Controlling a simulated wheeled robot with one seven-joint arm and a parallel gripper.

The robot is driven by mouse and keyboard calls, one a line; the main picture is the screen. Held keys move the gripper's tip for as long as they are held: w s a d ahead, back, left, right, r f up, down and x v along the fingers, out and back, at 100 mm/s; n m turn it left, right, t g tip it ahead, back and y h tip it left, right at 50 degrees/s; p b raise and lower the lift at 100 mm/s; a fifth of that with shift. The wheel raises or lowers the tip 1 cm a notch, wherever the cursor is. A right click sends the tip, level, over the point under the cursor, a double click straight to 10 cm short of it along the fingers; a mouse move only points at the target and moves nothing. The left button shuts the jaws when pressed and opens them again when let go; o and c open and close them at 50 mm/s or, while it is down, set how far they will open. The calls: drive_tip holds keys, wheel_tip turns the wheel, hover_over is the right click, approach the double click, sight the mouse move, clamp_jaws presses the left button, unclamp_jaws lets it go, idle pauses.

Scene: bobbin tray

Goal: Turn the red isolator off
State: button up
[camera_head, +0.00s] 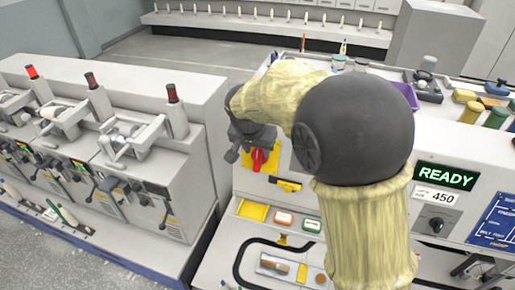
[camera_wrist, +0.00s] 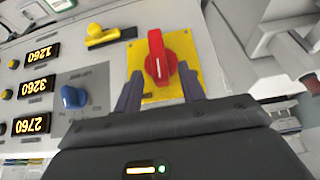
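The red isolator (camera_head: 258,160) is a red rotary handle on a yellow plate (camera_head: 274,152) on the front panel of the machine. In the wrist view the red isolator (camera_wrist: 158,58) shows its white mark and points along the picture's height, on the yellow plate (camera_wrist: 185,80). My gripper (camera_wrist: 160,84) is open, with its two dark fingers spread on either side of the handle's lower part, apart from it as far as I can tell. In the head view my gripper (camera_head: 240,146) is just left of the isolator, and my arm hides much of the panel.
A yellow latch-like part (camera_head: 286,184) is below the isolator. A blue knob (camera_wrist: 73,97) and several number displays (camera_wrist: 38,87) are left in the wrist view. A READY display (camera_head: 445,177) is at the right. Bobbin machines (camera_head: 150,180) stand at the left, across a gap.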

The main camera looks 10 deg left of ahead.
sight(258, 159)
drive_tip(key=shift+x, duration=1.3)
clamp_jaws()
